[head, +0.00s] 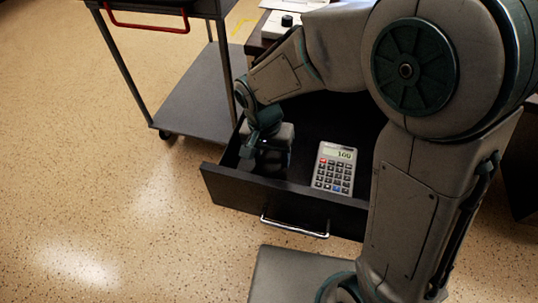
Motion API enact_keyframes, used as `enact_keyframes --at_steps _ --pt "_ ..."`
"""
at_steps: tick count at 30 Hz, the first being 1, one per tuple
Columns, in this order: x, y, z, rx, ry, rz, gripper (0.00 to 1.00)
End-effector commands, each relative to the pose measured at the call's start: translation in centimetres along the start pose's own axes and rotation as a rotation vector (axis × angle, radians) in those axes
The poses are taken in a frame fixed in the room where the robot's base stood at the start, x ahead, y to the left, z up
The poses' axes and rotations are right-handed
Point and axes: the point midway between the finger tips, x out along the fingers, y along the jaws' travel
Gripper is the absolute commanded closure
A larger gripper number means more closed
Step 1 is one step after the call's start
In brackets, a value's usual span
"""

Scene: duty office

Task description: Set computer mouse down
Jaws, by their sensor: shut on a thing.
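My gripper (266,158) points down inside the left part of an open dark drawer (285,189). It is shut on the computer mouse, which is mostly hidden by the gripper and the dark drawer; only a vague dark shape shows between the fingers. I cannot tell whether the mouse touches the drawer floor. The drawer's front panel stands in front of the gripper.
A grey calculator (334,168) lies in the drawer, right of my gripper. The drawer has a metal handle (295,227). A dark cart (190,95) with a red handle stands close on the left. Between gripper and calculator is a narrow dark gap.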

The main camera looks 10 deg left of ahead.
Motion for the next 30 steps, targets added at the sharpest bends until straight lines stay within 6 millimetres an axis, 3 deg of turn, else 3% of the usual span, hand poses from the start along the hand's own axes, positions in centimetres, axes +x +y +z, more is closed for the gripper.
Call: enact_keyframes --at_steps 4,5,6,7,18,30 --pt "0.5 -0.1 0.0 0.0 0.0 0.0 0.68" --pt "0.3 0.0 0.0 0.0 0.0 0.0 0.36" --pt "0.3 0.0 0.0 0.0 0.0 0.0 0.25" --pt "0.3 0.0 0.0 0.0 0.0 0.0 0.22" --pt "-0.4 0.0 0.0 0.0 0.001 -0.001 0.22" --pt "-8.6 0.0 -0.1 0.0 0.002 -0.002 0.22"
